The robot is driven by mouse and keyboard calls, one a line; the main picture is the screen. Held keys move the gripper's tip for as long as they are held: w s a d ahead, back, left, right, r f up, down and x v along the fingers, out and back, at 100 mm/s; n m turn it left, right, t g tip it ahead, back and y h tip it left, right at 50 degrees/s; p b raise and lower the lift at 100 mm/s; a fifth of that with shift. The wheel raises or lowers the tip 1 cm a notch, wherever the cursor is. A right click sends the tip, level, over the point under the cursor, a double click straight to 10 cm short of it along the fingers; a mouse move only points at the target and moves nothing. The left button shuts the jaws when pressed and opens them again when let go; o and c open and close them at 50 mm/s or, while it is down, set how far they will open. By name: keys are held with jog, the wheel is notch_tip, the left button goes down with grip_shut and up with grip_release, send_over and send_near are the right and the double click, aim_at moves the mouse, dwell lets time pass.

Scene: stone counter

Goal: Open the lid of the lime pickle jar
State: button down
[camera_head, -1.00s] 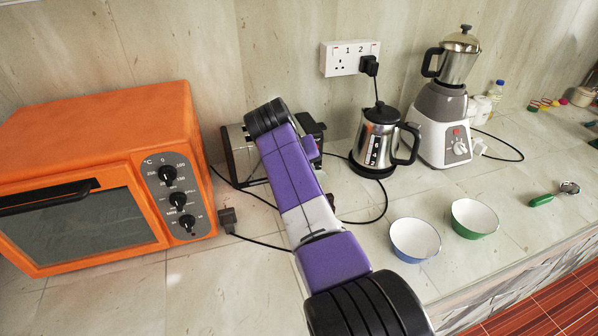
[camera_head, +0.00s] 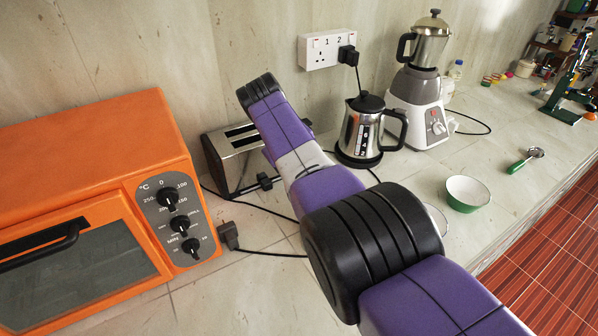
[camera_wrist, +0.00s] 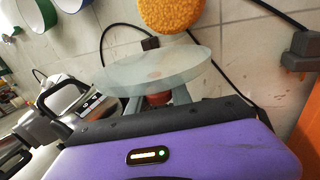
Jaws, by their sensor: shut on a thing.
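My gripper (camera_wrist: 157,99) is in the wrist view, its grey fingers shut on a small orange-brown knob. A clear, glassy round lid (camera_wrist: 158,70) is joined to that knob and tilts toward the camera. Just past the lid, at the top edge, is a round orange-yellow, grainy surface (camera_wrist: 172,13), cut off by the frame; it may be the pickle in the jar, but no jar wall can be made out.
An orange oven (camera_head: 95,150) stands at the left. A toaster (camera_head: 232,165), a kettle (camera_head: 362,132) and a mixer grinder (camera_head: 420,110) line the wall. A green bowl (camera_head: 466,192) and a green-handled tool (camera_head: 520,163) lie on the right counter. Black cords cross the counter.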

jog(key=shift+s+f, duration=0.1)
jog(key=shift+f, duration=0.1)
jog(key=c, duration=1.1)
grip_release()
jog(key=shift+c, duration=0.2)
jog(key=shift+a+r, duration=0.1)
jog(key=shift+r, duration=0.1)
jog(key=shift+a+r, duration=0.1)
jog(key=shift+r, duration=0.25)
jog(key=v, duration=0.6)
jog(key=shift+r, duration=0.35)
jog(key=shift+s+a+r, duration=0.1)
jog(key=shift+s+a, duration=0.05)
jog(key=a+r+p, duration=0.3)
jog(key=r+p, duration=0.3)
jog(key=r, duration=0.2)
jog(key=shift+s+a, duration=0.25)
jog(key=shift+s, duration=0.2)
